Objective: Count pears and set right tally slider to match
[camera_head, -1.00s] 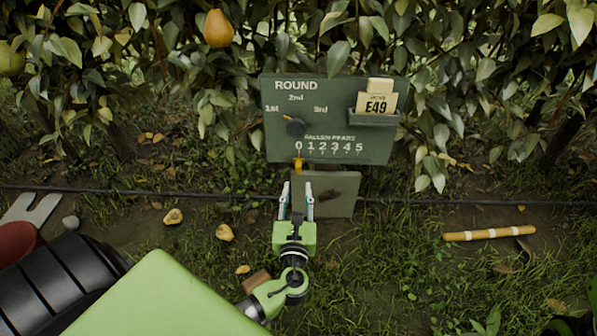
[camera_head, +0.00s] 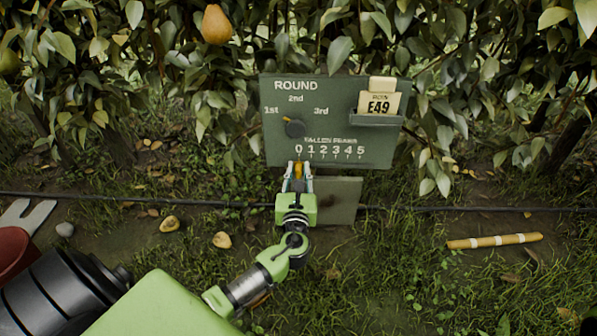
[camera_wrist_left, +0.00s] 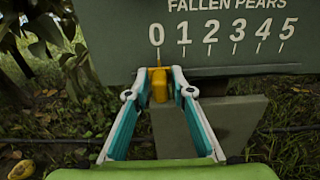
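The dark green board (camera_head: 345,90) stands upright below the foliage, with a "FALLEN PEARS" scale from 0 to 5. The yellow slider (camera_head: 298,171) sits below the 0; it also shows in the left wrist view (camera_wrist_left: 159,86). My left gripper (camera_head: 298,168) has its fingers on either side of the slider, with narrow gaps visible, so it looks open. Two yellowish fallen pears lie on the ground, a left pear (camera_head: 169,223) and a right pear (camera_head: 222,240). An orange-yellow pear (camera_head: 216,25) hangs in the leaves. My right gripper is not in view.
A grey-green plate (camera_head: 340,200) is below the board. A dark hose (camera_head: 450,208) crosses the ground. A yellow banded stick (camera_head: 494,241) lies right on the grass.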

